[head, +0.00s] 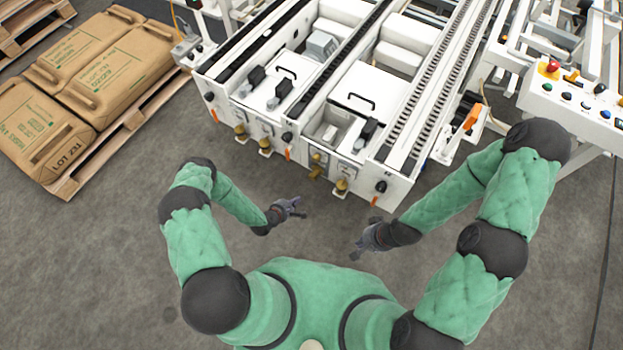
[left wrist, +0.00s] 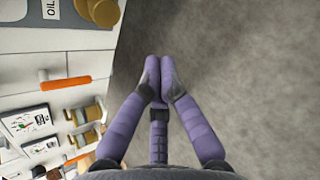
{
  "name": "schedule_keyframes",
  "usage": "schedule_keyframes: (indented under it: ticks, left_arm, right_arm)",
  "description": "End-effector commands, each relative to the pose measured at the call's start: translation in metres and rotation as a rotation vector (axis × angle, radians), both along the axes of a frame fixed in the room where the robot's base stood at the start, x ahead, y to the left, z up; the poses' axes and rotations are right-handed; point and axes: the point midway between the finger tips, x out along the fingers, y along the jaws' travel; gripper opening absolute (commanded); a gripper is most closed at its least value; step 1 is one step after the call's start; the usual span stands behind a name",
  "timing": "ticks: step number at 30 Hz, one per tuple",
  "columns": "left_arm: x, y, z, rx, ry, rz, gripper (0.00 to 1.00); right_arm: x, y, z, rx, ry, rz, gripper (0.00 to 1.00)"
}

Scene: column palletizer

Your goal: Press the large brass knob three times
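Several brass knobs stick out of the white machine's front face. In the head view one brass knob (head: 341,185) sits low near the right end, and another (head: 316,172) is left of it. In the left wrist view a big round brass knob (left wrist: 103,11) is at the top edge, beside an "OIL" label. Smaller brass fittings (left wrist: 85,114) show lower down. My left gripper (head: 299,208) is in front of the machine, apart from the knobs; its purple fingertips (left wrist: 160,72) are together with nothing between them. My right gripper (head: 358,250) hangs over the floor, its fingers too small to judge.
The white machine (head: 228,92) has orange levers (left wrist: 66,83) and black knobs on its front. A control panel (head: 575,100) with a red button stands at the right. Brown sacks (head: 120,60) lie on a pallet at the left. The floor before the machine is clear.

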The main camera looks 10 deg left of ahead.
Motion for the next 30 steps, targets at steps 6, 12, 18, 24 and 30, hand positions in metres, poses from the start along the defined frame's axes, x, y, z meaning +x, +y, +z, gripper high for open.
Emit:
schedule_keyframes:
  ticks: [6,12,18,24,30]
  left_arm:
    - [0.022,-0.010,0.000,0.000,-0.001,-0.003,0.00]
    - [0.046,-0.018,0.000,0.000,-0.001,-0.003,0.00]
    - [0.066,-0.025,0.000,0.000,-0.001,-0.001,0.00]
    - [0.075,-0.028,0.000,-0.001,0.001,0.000,0.00]
    - [0.077,-0.028,0.000,-0.001,0.001,0.001,0.00]
  right_arm:
    - [0.000,0.000,0.000,0.000,0.000,0.000,0.00]
    - [0.000,0.000,-0.002,0.000,0.000,0.000,0.00]
    - [0.000,0.000,-0.002,0.000,0.000,0.000,0.00]
    - [0.000,0.000,-0.002,0.000,0.000,0.000,0.00]
    - [0.000,0.000,-0.002,0.000,0.000,0.000,0.00]
